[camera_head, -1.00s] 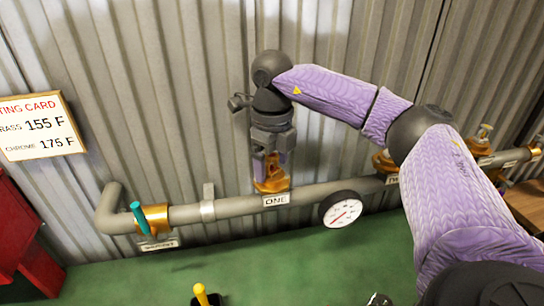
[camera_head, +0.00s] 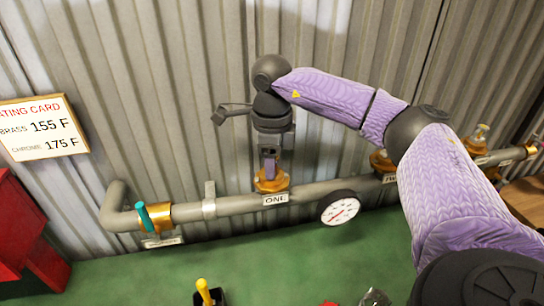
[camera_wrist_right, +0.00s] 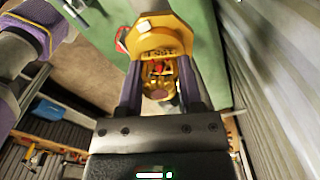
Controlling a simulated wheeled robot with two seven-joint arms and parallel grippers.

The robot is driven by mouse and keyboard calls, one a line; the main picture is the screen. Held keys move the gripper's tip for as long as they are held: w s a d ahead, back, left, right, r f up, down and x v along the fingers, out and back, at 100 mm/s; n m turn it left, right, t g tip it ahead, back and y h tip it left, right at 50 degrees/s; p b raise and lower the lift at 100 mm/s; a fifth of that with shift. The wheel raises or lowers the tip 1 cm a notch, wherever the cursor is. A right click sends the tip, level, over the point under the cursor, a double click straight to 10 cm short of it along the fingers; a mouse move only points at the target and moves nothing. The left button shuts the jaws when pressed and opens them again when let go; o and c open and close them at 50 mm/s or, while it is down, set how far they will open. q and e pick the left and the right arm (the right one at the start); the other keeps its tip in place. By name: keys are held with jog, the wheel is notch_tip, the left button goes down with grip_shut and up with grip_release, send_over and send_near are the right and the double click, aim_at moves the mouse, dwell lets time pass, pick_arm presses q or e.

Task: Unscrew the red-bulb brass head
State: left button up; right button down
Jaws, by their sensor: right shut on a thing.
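The brass head (camera_head: 271,183) stands on the grey pipe at the outlet labelled ONE (camera_head: 276,199). My right gripper (camera_head: 269,168) comes down over it from above, its fingers on either side. In the right wrist view the right gripper (camera_wrist_right: 162,85) is shut on the brass head (camera_wrist_right: 160,40). A small red bulb (camera_wrist_right: 160,68) shows inside its frame, between the fingers. The head appears still seated at the outlet; its thread is hidden. My left gripper is not in view.
The pipe (camera_head: 235,206) runs along a corrugated wall, with a teal-handled valve (camera_head: 142,216) at left and a round gauge (camera_head: 341,208) right of ONE. Other brass fittings (camera_head: 383,163) stand farther right, partly behind my arm. A rating card (camera_head: 42,128) hangs at left.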

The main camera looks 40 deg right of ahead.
jog(key=shift+r+n+p, duration=0.15)
jog(key=shift+n+p, duration=0.25)
jog(key=shift+n, duration=0.3)
jog(key=shift+n+p, duration=0.4)
jog(key=shift+n, duration=1.8)
jog(key=n+p, duration=0.1)
jog(key=n, duration=0.4)
jog(key=shift+n, duration=0.3)
jog(key=shift+c, duration=1.4)
grip_release()
